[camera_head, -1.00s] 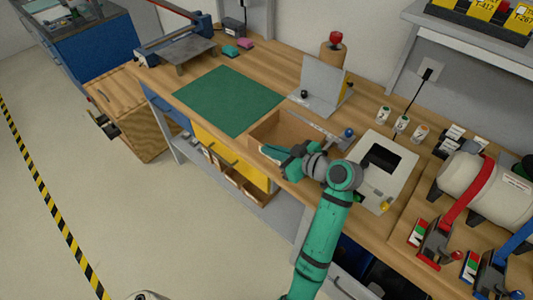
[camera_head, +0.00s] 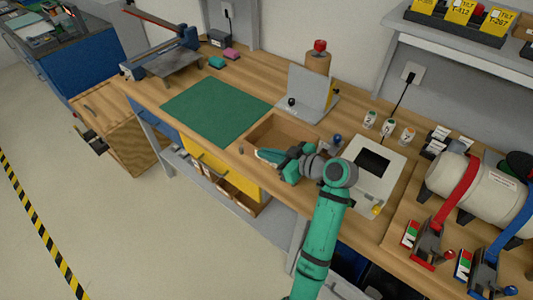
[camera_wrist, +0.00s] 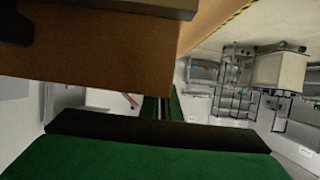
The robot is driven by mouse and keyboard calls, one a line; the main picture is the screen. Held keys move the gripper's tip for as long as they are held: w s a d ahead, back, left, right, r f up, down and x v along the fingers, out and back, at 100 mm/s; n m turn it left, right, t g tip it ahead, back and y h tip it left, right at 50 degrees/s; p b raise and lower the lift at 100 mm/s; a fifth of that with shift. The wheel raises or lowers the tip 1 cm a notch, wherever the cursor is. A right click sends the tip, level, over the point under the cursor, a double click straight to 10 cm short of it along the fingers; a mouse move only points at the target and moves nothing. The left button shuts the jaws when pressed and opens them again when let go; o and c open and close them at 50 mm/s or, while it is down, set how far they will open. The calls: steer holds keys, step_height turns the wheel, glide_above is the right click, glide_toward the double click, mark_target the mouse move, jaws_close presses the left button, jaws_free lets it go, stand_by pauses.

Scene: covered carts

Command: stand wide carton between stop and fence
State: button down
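A brown open-topped box (camera_head: 280,126), which may be the wide carton, rests on the bench in the head view, right of the green mat. A grey angled plate (camera_head: 308,92) with a dark knob stands behind it. I cannot tell which parts are the stop and the fence. My gripper (camera_head: 268,156) is at the near side of the box, over the bench's front edge, pointing left. My arm hides part of the box's near right side. In the wrist view a large brown surface (camera_wrist: 100,75) lies close above a green finger with a dark pad. The finger gap is unclear.
The green mat (camera_head: 215,106) is a clear area. A light grey machine (camera_head: 388,162) with a dark opening stands just right of my wrist. A cream cylinder (camera_head: 470,190) with straps is farther right. A yellow drawer (camera_head: 222,172) sits below the bench edge.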

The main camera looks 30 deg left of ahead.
steer(key=shift+f, duration=0.35)
stand_by(0.6)
steer(key=c, duration=1.9)
jaws_free()
steer(key=shift+d, duration=0.1)
steer(key=shift+v, duration=3.6)
